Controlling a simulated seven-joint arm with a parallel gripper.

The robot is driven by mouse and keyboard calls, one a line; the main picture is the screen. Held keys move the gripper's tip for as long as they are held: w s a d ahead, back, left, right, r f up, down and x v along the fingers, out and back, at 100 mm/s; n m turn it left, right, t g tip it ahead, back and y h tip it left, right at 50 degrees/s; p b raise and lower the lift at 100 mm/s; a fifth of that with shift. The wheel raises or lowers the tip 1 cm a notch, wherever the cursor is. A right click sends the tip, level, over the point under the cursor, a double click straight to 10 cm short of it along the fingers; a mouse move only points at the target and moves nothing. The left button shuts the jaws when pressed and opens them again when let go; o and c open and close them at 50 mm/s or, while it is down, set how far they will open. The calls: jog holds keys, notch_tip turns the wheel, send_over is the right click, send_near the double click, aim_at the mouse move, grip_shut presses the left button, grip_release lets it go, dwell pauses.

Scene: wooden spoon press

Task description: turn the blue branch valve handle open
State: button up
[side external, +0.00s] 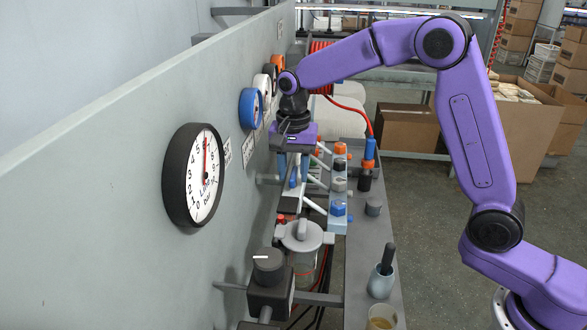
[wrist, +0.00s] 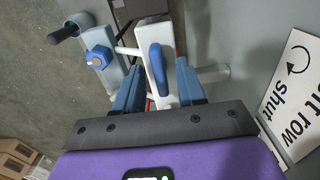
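The blue valve handle (wrist: 159,70) shows in the wrist view, a long rounded lever lying lengthwise along a white pipe block (wrist: 163,33). My gripper (wrist: 158,80) is open, with one blue finger on each side of the handle. Gaps show between the fingers and the handle, and I see no contact. In the side view my gripper (side external: 293,180) points down at the pipework beside the grey wall panel. I cannot make out the blue handle there; the fingers and the pipework hide it.
A blue hex fitting (wrist: 97,57) stands left of the handle, with others along the grey shelf (side external: 367,250). A large black-rimmed gauge (side external: 204,170) and a blue-rimmed gauge (side external: 251,108) stick out from the panel (side external: 80,220). A black knob (side external: 268,268) and a lidded jar (side external: 301,237) stand in front.

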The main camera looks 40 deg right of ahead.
grip_shut()
jog(key=shift+n, duration=0.3)
jog(key=n, duration=0.3)
jog(key=shift+n, duration=0.3)
jog(key=n, duration=0.4)
jog(key=shift+n, duration=0.3)
jog(key=n, duration=0.9)
